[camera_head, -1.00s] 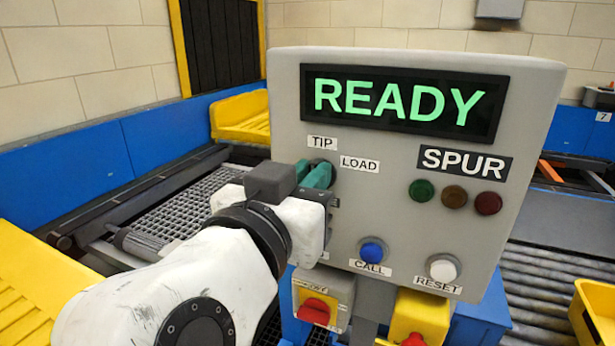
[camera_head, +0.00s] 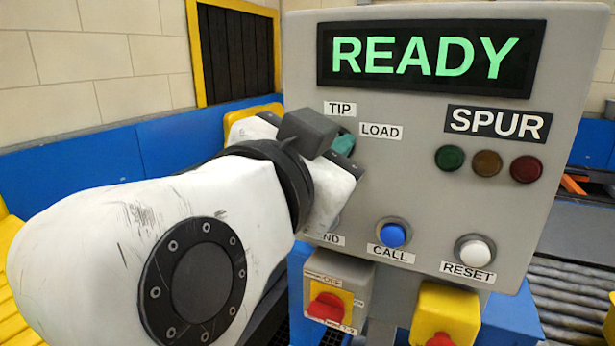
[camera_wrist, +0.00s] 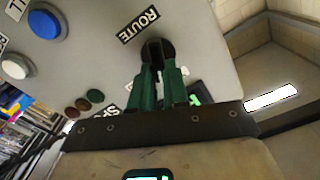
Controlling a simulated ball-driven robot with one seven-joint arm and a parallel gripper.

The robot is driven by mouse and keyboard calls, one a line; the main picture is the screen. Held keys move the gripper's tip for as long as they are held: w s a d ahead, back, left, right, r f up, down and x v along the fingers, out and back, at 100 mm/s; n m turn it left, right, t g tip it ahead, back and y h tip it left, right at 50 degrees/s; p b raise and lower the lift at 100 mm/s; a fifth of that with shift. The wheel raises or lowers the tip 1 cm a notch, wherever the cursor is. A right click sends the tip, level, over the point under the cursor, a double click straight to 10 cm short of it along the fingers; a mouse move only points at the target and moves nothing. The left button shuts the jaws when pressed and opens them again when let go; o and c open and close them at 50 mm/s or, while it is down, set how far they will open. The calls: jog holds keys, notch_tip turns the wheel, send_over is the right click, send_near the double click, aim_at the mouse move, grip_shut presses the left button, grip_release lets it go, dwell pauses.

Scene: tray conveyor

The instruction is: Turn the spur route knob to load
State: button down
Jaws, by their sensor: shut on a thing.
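The grey SPUR panel (camera_head: 410,190) stands in front of me, with TIP (camera_head: 340,108) and LOAD (camera_head: 381,131) labels. My gripper (camera_head: 343,146) is at the panel beside these labels and hides the knob in the head view. In the wrist view, the green fingers of my gripper (camera_wrist: 160,82) are shut on the dark round route knob (camera_wrist: 157,52), just by the upside-down ROUTE label (camera_wrist: 138,25). Which label the knob points at cannot be made out. The display (camera_head: 425,58) reads READY in green.
A blue CALL button (camera_head: 392,235) and a white RESET button (camera_head: 475,251) sit below right of my gripper. Green, amber and red lamps (camera_head: 487,163) are under the SPUR sign. A red switch (camera_head: 327,307) and a yellow box (camera_head: 446,308) hang below the panel.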

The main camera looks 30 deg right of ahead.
jog(key=shift+s+d+f+m+b, duration=0.1)
jog(key=shift+s+f+m+b, duration=0.05)
jog(key=shift+m+b, duration=1.7)
jog(key=shift+s+d+f+m+b, duration=0.1)
jog(key=shift+f+m+b, duration=0.05)
jog(key=shift+m+b, duration=1.65)
jog(key=c, duration=1.1)
grip_release()
jog(key=shift+a, duration=0.1)
